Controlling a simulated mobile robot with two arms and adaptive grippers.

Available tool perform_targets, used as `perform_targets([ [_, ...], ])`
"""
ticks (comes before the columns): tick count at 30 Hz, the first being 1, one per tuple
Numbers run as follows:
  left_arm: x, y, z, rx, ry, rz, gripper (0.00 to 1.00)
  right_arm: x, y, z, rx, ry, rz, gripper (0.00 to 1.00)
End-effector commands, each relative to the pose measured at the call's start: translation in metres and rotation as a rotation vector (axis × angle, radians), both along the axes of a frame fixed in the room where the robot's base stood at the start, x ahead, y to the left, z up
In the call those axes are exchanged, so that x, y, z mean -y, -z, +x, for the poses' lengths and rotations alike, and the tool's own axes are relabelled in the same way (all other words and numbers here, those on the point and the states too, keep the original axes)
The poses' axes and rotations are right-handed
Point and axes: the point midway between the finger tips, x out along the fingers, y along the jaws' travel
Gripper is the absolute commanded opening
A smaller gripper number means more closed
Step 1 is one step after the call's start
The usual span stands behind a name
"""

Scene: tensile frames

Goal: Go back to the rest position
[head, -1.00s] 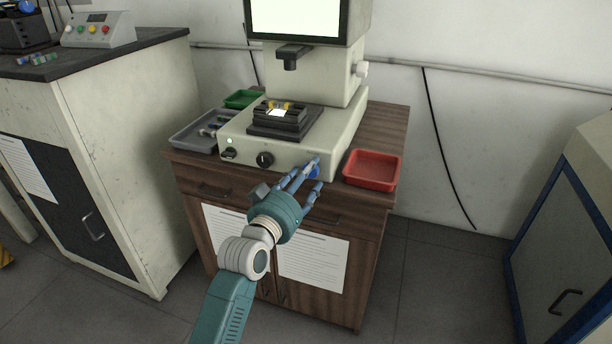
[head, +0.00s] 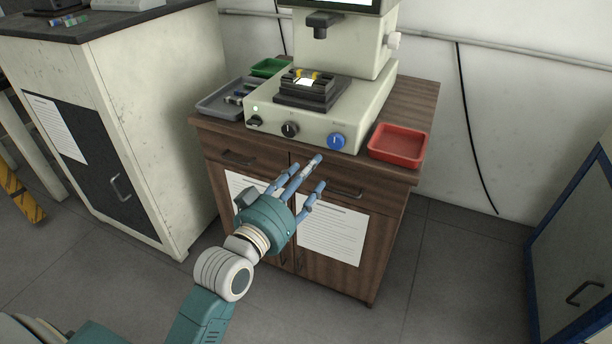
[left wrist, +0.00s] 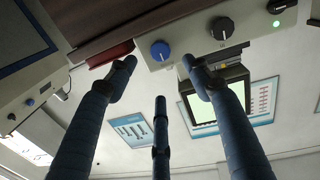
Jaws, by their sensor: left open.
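My left gripper (head: 300,178) is open and empty in the head view. It hangs in front of the wooden cabinet (head: 385,215), below the front edge of its top. In the left wrist view its three blue fingers (left wrist: 160,100) are spread with nothing between them. The cream measuring machine (head: 355,118) stands on the cabinet, with a blue knob (head: 337,142) and a black knob (head: 290,129) on its front. The fingers are apart from the blue knob, which also shows in the left wrist view (left wrist: 160,50). My right gripper is not in view.
A red tray (head: 398,145) sits right of the machine. A grey tray (head: 222,104) with small parts and a green tray (head: 268,67) sit left of it. A pale cabinet (head: 150,130) stands left, a blue-framed cabinet (head: 575,240) right. Grey floor (head: 440,270) is clear between.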

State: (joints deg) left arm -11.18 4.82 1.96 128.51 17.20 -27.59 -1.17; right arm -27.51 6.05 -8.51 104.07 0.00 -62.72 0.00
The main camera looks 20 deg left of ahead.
Motion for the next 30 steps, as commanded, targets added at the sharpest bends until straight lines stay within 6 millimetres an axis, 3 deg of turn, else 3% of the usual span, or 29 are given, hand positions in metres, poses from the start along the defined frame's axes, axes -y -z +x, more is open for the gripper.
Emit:
perform_targets([
  [15,0.0,0.0,-0.003,-0.001,0.0,0.001,0.51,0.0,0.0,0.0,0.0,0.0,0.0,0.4],
  [18,0.001,0.012,-0.003,-0.029,0.003,0.007,0.51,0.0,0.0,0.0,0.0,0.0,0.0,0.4],
  [20,0.003,0.033,-0.004,-0.077,0.006,0.017,0.51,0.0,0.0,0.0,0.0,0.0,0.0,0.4],
  [23,0.009,0.088,-0.012,-0.208,0.019,0.047,0.51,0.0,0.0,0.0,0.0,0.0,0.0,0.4],
  [26,0.016,0.16,-0.031,-0.385,0.037,0.089,0.51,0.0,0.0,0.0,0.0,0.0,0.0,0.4],
  [30,0.022,0.259,-0.078,-0.639,0.063,0.153,0.51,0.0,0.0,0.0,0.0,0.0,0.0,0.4],
])
